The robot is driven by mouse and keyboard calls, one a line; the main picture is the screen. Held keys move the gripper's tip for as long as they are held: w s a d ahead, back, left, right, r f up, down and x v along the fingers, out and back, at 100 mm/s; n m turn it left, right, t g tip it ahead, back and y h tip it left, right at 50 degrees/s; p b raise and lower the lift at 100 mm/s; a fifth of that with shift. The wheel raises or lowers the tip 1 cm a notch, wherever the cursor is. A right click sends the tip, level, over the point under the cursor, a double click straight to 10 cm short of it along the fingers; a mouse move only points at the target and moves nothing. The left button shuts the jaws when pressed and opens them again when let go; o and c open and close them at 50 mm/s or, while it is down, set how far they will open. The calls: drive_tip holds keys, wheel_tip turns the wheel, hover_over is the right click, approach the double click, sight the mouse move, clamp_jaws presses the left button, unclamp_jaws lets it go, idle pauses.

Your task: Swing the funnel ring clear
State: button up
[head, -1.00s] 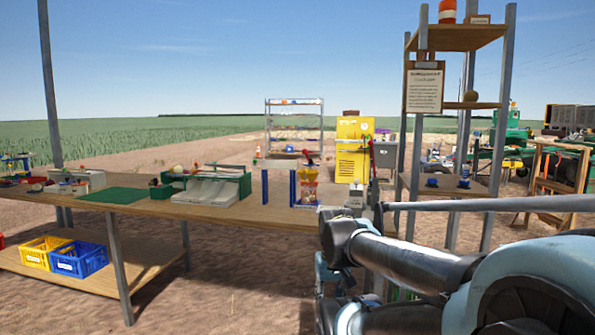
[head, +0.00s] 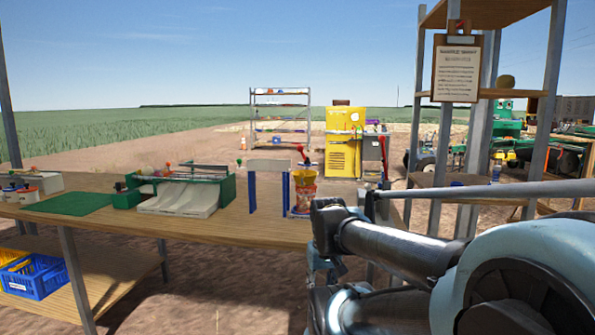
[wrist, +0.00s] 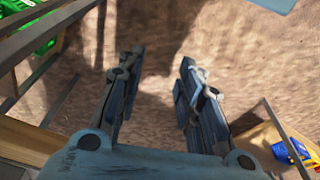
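A small stand with an orange-yellow funnel-like piece (head: 306,177) over a red patterned bucket (head: 303,196) is on the wooden workbench, right of two blue posts (head: 284,191). Which part of it is the funnel ring is too small to tell. In the wrist view my gripper (wrist: 160,62) is open, its two fingers apart with nothing between them, pointing at bare dirt. In the head view my arm stretches across the lower right, and its far end is close to the bench's right end. The gripper itself is hidden there.
The workbench (head: 120,221) also carries a green mat (head: 70,204) and a green-sided chute tray (head: 185,194). A tall shelf frame with a clipboard (head: 456,68) stands at right. A yellow cabinet (head: 342,150) is behind. A blue crate (head: 37,277) sits on the lower shelf.

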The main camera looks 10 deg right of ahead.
drive_tip(key=shift+w+d, duration=0.1)
drive_tip(key=shift+w, duration=0.15)
drive_tip(key=shift+o, duration=0.6)
drive_tip(key=shift+o, duration=0.2)
drive_tip(key=shift+s+r, duration=0.2)
drive_tip(key=shift+r, duration=0.05)
wheel_tip(320, 180, up, 42)
drive_tip(key=m+g+h, duration=0.2)
hover_over(304, 175)
drive_tip(key=w+a, duration=0.2)
drive_tip(key=a, duration=0.2)
drive_tip(key=d+f, duration=0.1)
drive_tip(key=f, duration=0.4)
drive_tip(key=d+f, duration=0.1)
drive_tip(key=f, duration=0.5)
drive_tip(key=d+f, duration=0.1)
drive_tip(key=f, duration=0.5)
drive_tip(key=shift+s, duration=0.25)
drive_tip(key=shift+r, duration=0.1)
